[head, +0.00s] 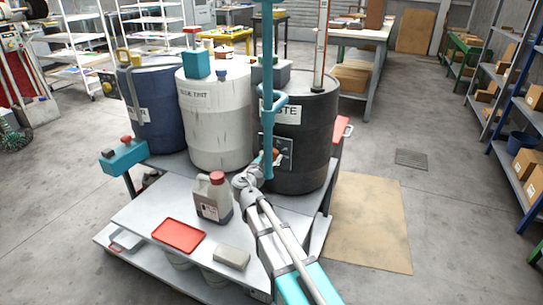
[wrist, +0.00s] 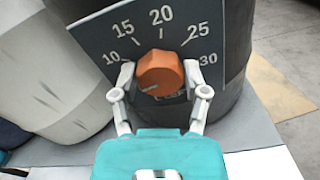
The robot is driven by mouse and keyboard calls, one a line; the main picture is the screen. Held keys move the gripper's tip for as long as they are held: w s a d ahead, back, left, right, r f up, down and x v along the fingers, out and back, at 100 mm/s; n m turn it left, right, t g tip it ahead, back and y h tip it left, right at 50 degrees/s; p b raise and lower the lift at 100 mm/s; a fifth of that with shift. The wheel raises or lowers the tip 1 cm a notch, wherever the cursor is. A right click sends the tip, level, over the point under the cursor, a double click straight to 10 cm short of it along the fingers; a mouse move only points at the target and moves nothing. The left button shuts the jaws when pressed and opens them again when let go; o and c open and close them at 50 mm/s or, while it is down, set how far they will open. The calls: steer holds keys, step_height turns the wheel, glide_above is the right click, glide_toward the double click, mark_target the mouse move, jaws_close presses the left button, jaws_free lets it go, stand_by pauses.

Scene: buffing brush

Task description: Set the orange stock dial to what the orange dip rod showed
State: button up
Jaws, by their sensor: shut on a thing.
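The orange dial (wrist: 160,70) sits on a dark scale plate (wrist: 110,40) marked 10, 15, 20, 25 and 30. A short pale mark on the dial lies at its lower left, away from the visible numbers. My gripper (wrist: 159,80) is shut on the dial, one finger on each side. In the head view, the dial (head: 276,153) shows small on the front of the black drum (head: 305,115), partly hidden by my gripper (head: 267,160). A tall thin rod (head: 321,45) with scale marks stands upright at that drum's top; its reading is too small to tell.
A white drum (head: 215,120) and a blue drum (head: 160,105) stand left of the black one. A jug (head: 213,200), a red tray (head: 179,236) and a pale block (head: 232,257) are on the platform in front. Floor at right is open around a tan mat (head: 365,225).

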steer(key=shift+w+m, duration=0.1)
steer(key=shift+m, duration=0.2)
steer(key=m, duration=0.3)
steer(key=shift+m, duration=2)
steer(key=o, duration=1.1)
steer(key=shift+d, duration=0.1)
steer(key=shift+o, duration=0.2)
steer(key=shift+f, duration=0.1)
steer(key=shift+s, duration=0.2)
steer(key=v, duration=1.1)
steer(key=shift+s, duration=0.35)
